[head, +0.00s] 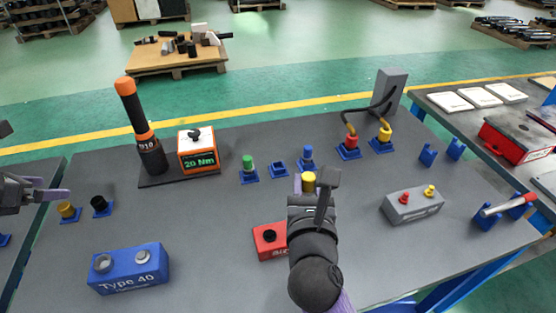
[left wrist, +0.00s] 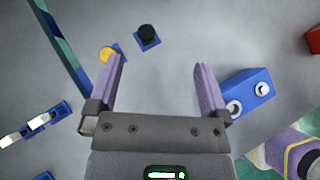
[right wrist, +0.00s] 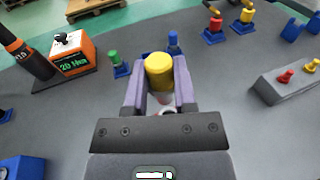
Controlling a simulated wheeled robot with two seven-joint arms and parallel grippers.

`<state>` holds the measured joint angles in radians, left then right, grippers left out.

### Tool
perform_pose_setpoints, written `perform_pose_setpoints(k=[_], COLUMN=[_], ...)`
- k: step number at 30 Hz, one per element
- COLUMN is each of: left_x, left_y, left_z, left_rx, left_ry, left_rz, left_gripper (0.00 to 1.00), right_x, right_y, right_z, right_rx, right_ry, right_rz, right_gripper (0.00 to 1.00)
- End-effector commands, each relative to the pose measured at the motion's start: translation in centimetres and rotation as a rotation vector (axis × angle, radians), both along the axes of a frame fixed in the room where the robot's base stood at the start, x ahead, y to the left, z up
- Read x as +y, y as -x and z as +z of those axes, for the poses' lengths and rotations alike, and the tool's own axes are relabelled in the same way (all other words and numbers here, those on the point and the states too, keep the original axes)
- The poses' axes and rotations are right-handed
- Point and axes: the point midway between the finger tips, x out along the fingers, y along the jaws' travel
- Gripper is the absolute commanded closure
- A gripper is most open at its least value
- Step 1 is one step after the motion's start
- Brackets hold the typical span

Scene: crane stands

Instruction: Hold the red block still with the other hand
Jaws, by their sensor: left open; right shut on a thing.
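The red block (head: 268,241) with a black round fitting on top sits on the grey table, just left of my right wrist in the head view. Its edge shows at the right of the left wrist view (left wrist: 314,39). My right gripper (head: 309,184) is shut on a yellow-capped piece (right wrist: 158,72), held between both fingers beyond the red block. My left gripper (head: 52,191) is open and empty at the table's left side, well apart from the red block. In the left wrist view its fingers (left wrist: 160,68) stand wide apart over bare table.
A blue block (head: 130,268) lies between my left gripper and the red block. A torque tool (head: 140,125), an orange display box (head: 198,155) and small blue holders stand at the back. A grey block (head: 412,205) sits to the right. Bare table lies around the red block.

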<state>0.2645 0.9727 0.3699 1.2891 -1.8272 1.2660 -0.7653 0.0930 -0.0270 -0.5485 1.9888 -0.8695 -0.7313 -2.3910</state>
Motion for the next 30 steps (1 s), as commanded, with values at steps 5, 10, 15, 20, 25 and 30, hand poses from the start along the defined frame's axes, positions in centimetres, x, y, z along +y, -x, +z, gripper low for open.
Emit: perform_pose_setpoints(k=[5, 10, 15, 20, 25, 30], left_x=[-5.5, -11.9, -20.8, -28.8, -32.8, -34.6], left_y=[-2.1, -2.9, -2.4, -0.5, 1.1, 0.9], left_z=[-1.5, -4.0, -6.9, -8.6, -9.1, -10.0], left_rx=[-0.045, -0.044, -0.057, -0.088, -0.112, -0.116], left_ry=[0.003, 0.015, 0.055, 0.115, 0.153, 0.163], left_rz=[-0.112, -0.312, -0.583, -0.823, -0.945, -0.962], left_gripper=[0.00, 0.00, 0.00, 0.00, 0.00, 0.00], right_x=[0.0, 0.0, 0.0, 0.0, 0.0, 0.0], right_y=[0.0, 0.0, 0.0, 0.0, 0.0, 0.0], right_z=[0.0, 0.0, 0.0, 0.0, 0.0, 0.0], right_rx=[-0.001, -0.001, -0.001, -0.001, -0.001, -0.001], right_ry=[0.000, 0.000, 0.000, 0.000, 0.000, 0.000], right_rz=[0.000, 0.000, 0.000, 0.000, 0.000, 0.000], right_gripper=[1.00, 1.00, 1.00, 1.00, 1.00, 1.00])
